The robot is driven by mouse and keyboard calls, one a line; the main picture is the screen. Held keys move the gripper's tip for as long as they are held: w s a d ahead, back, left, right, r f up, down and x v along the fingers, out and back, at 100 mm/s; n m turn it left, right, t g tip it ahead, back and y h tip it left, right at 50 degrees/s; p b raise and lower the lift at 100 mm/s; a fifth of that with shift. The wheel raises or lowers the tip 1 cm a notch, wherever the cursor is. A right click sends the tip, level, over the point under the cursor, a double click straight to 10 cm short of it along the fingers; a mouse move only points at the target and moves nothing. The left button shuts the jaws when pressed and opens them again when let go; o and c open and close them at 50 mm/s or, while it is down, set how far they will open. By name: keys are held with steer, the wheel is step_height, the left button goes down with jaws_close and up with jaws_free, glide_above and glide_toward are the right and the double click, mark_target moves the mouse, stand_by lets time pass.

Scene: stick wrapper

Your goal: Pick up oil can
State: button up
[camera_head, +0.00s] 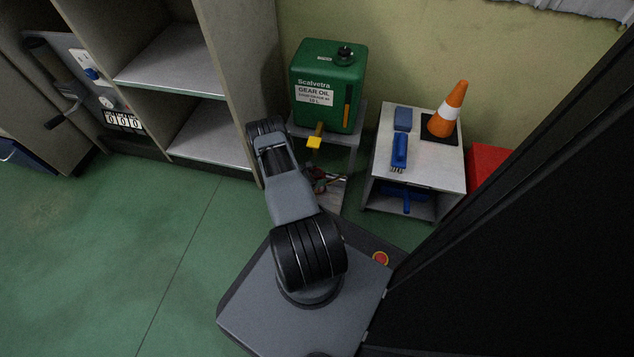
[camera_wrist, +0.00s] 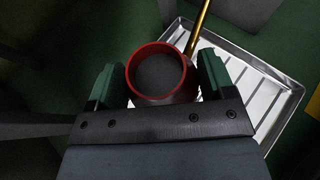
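A round can with a red rim and a dark grey end, which looks like the oil can (camera_wrist: 157,73), sits between the fingers of my gripper (camera_wrist: 163,80) in the wrist view. The green-padded fingers stand on either side of it. A gap shows at the right finger; the left finger is very close to the rim, and I cannot tell if it touches. A thin brass rod (camera_wrist: 201,24) rises behind the can; whether it is joined to it is unclear. In the head view a small red thing (camera_head: 318,175) shows low beneath the big can, partly hidden by my arm.
A shiny metal tray (camera_wrist: 284,81) lies under the can. A large green gear oil can (camera_head: 328,85) stands on a stand above. To the right, a small table (camera_head: 432,170) holds an orange cone (camera_head: 449,108) and a blue brush (camera_head: 399,151). Shelves (camera_head: 178,60) stand left; floor there is clear.

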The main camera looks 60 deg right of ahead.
steer(key=c, duration=1)
